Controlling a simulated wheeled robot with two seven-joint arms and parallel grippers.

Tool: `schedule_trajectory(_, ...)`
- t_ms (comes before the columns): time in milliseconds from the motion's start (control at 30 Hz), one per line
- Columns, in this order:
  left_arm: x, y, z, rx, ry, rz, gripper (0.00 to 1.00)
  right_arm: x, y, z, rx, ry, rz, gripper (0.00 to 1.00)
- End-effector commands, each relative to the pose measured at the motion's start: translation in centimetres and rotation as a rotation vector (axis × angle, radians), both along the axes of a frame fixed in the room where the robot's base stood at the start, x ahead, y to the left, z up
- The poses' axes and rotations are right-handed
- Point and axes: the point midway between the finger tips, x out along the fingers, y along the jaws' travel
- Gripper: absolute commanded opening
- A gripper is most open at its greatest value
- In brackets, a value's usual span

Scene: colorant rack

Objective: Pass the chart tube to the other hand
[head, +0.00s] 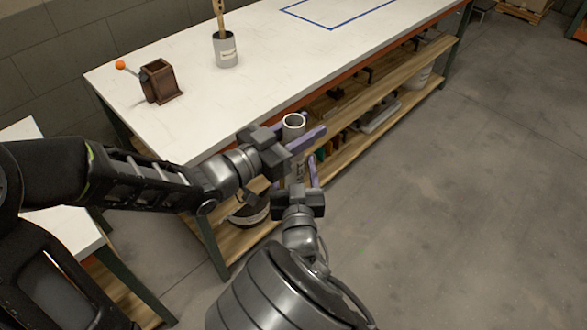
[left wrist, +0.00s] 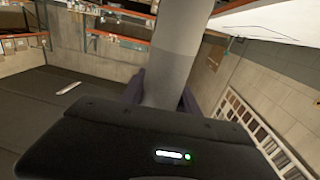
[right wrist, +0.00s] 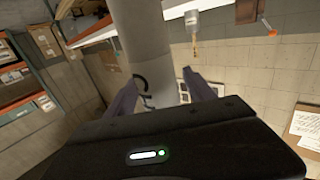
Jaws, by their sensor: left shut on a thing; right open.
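The chart tube (head: 294,121) is a pale grey, hollow cylinder, held roughly upright in front of the workbench. My left gripper (head: 303,141) is shut on its upper part, with the open top end showing above the purple fingers. The tube also rises between the fingers in the left wrist view (left wrist: 172,62). My right gripper (head: 303,176) is open just below the left one, at the tube's lower part. In the right wrist view the tube (right wrist: 145,45) stands near the left finger, with a gap to the right finger. I cannot tell whether it touches them.
The white workbench (head: 180,118) lies behind the grippers, with a wooden lower shelf (head: 385,88). On its top are a brown block-like holder (head: 160,82) and a grey cup (head: 225,50) with a brush. The floor (head: 440,200) at right is clear.

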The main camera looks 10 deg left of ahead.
Motion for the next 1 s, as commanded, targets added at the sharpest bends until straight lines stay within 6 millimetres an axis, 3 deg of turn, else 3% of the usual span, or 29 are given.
schedule_trajectory(733, 0.01, 0.01, 0.02, -0.001, -0.001, 0.000, 0.00, -0.04, -0.01, 0.01, 0.000, 0.000, 0.000, 0.04)
schedule_trajectory(833, 0.01, 0.02, 0.02, 0.000, 0.000, 0.000, 0.00, -0.04, -0.01, 0.01, 0.000, 0.000, 0.000, 0.00)
schedule_trajectory(867, 0.01, 0.02, 0.03, -0.001, -0.001, 0.000, 0.38, -0.03, 0.00, 0.03, 0.000, -0.001, 0.000, 0.00)
schedule_trajectory(1000, 0.01, 0.02, 0.02, 0.000, 0.000, 0.000, 0.49, -0.03, -0.01, 0.03, 0.000, -0.001, 0.000, 0.00)
